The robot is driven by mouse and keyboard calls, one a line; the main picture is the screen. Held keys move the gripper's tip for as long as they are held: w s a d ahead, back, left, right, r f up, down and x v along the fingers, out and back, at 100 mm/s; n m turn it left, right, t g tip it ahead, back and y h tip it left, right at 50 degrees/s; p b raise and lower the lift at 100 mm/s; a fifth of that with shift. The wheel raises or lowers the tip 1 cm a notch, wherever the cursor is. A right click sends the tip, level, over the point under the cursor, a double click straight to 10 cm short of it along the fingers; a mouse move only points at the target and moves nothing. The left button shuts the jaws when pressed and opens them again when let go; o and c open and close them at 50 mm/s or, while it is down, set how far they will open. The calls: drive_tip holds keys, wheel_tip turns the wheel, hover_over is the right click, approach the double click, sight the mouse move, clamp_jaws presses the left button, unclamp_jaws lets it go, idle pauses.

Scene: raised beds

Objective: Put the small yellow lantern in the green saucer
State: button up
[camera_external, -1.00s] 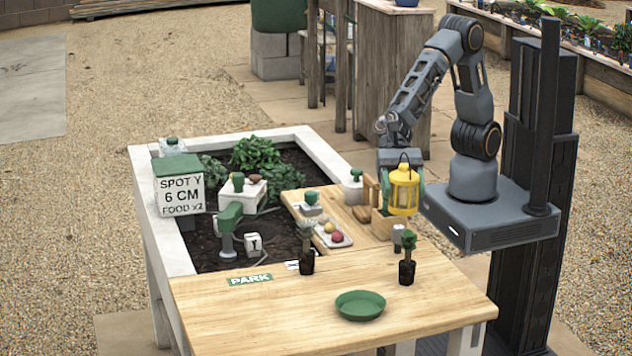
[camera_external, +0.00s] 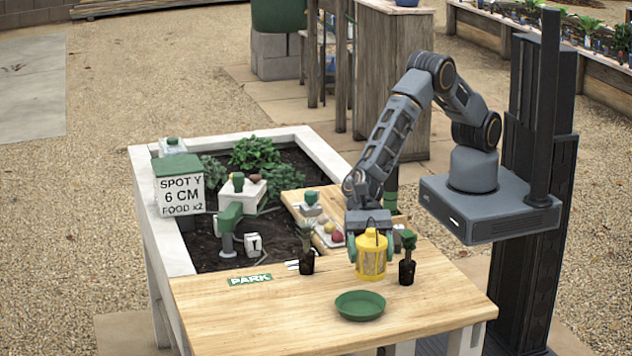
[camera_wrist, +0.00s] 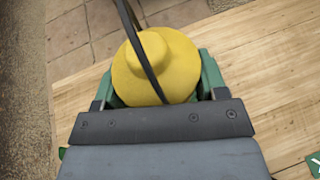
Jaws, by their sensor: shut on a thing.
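The small yellow lantern (camera_external: 371,258) hangs upright in my gripper (camera_external: 370,248), which is shut on it. It is a little behind the green saucer (camera_external: 360,305), near the two small dark potted plants. I cannot tell how far its base is above the wooden table. The saucer lies flat and empty near the table's front edge. In the wrist view the lantern's yellow top (camera_wrist: 165,65) and dark handle show between the green finger pads (camera_wrist: 210,75). The saucer does not show in the wrist view.
One potted plant (camera_external: 407,268) stands close to the lantern's right, another (camera_external: 307,262) to its left. A green PARK label (camera_external: 250,280) lies on the wooden table (camera_external: 230,315). Behind are a tray with small balls and a soil bed with tools. The table around the saucer is clear.

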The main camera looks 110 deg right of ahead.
sight(371, 280)
wheel_tip(371, 280, down, 3)
drive_tip(key=shift+w+f, duration=0.1)
drive_tip(key=shift+f, duration=0.05)
drive_tip(key=shift+f+b, duration=0.55)
drive_tip(key=shift+b, duration=0.45)
drive_tip(key=o, duration=1)
drive_tip(key=shift+r, duration=0.1)
